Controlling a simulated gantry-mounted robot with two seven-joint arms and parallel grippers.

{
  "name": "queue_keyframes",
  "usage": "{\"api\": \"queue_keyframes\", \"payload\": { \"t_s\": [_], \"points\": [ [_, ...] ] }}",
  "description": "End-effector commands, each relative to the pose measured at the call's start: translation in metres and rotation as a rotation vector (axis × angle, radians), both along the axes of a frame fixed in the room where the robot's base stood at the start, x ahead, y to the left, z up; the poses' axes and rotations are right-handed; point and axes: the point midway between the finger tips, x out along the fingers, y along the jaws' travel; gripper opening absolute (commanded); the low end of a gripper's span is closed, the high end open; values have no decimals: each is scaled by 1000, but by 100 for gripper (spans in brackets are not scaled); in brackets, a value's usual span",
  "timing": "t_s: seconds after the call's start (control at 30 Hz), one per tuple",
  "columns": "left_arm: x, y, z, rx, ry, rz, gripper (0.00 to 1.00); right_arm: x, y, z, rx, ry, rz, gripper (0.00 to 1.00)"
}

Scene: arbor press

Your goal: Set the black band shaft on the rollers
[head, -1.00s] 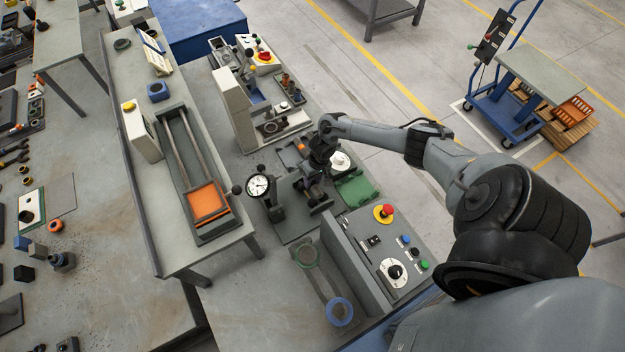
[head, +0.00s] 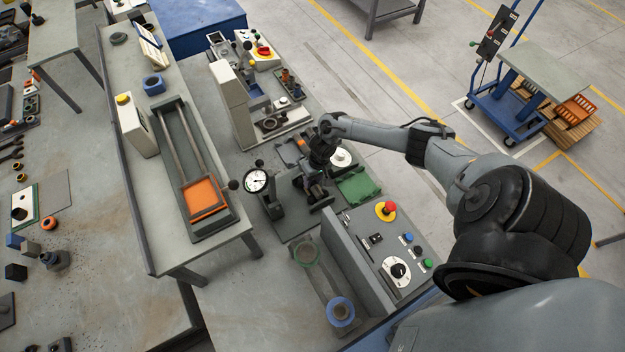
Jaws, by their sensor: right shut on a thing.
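My right gripper (head: 313,182) is low over the roller stand (head: 322,203), between the dial gauge and the green cloth. It is shut on a small dark shaft, which I take to be the black band shaft; the wrist and fingers hide most of it. The rollers are dark and partly covered by the gripper. I cannot tell whether the shaft touches them. My left gripper is out of view.
A dial gauge (head: 256,181) stands close left of the gripper. A control box (head: 385,245) with a red button is in front. The arbor press (head: 232,105) stands behind.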

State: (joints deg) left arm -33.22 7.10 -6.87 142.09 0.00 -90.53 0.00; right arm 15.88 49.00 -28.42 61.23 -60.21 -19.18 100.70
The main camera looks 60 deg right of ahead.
Motion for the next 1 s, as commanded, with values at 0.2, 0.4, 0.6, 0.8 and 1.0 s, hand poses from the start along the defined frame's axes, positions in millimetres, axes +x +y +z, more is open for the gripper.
{"api": "queue_keyframes", "payload": {
  "t_s": [0.2, 0.4, 0.6, 0.8, 1.0],
  "points": [
    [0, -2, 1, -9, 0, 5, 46, 1, 0, 1, 0, -1, 0, 0],
    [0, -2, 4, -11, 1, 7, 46, 1, 0, 2, 0, -1, 0, 0],
    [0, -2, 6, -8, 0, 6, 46, 1, 0, 1, 0, -1, -1, 0],
    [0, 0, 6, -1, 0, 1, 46, 1, 0, 1, 0, -1, 0, 0],
    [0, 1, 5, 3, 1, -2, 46, 1, 0, 0, 0, -1, 0, 0]
  ]
}}
